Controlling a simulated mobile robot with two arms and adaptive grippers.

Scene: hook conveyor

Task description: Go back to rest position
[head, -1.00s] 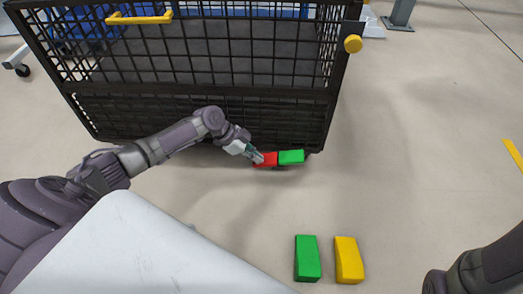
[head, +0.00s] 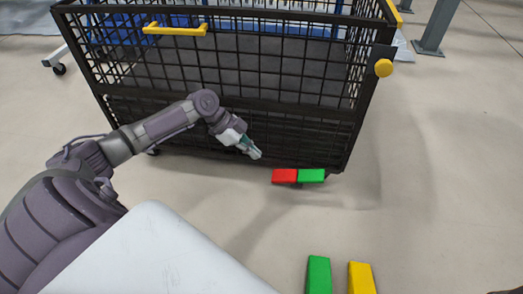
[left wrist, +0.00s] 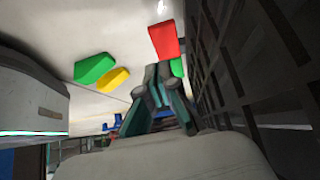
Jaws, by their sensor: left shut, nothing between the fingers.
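My left gripper (head: 254,153) is in front of the black mesh cart (head: 230,130), apart from the blocks. Its fingers are closed with nothing between them, and it also shows in the left wrist view (left wrist: 160,72). A red block (head: 284,176) and a green block (head: 311,175) lie end to end on the floor at the cart's lower right corner, to the right of the gripper. In the left wrist view the red block (left wrist: 163,41) appears just beyond the fingertips, partly covering the green one. My right gripper is not in view.
Another green block (head: 319,274) and a yellow block (head: 361,277) lie side by side on the floor at the lower right. The floor to the right is clear.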

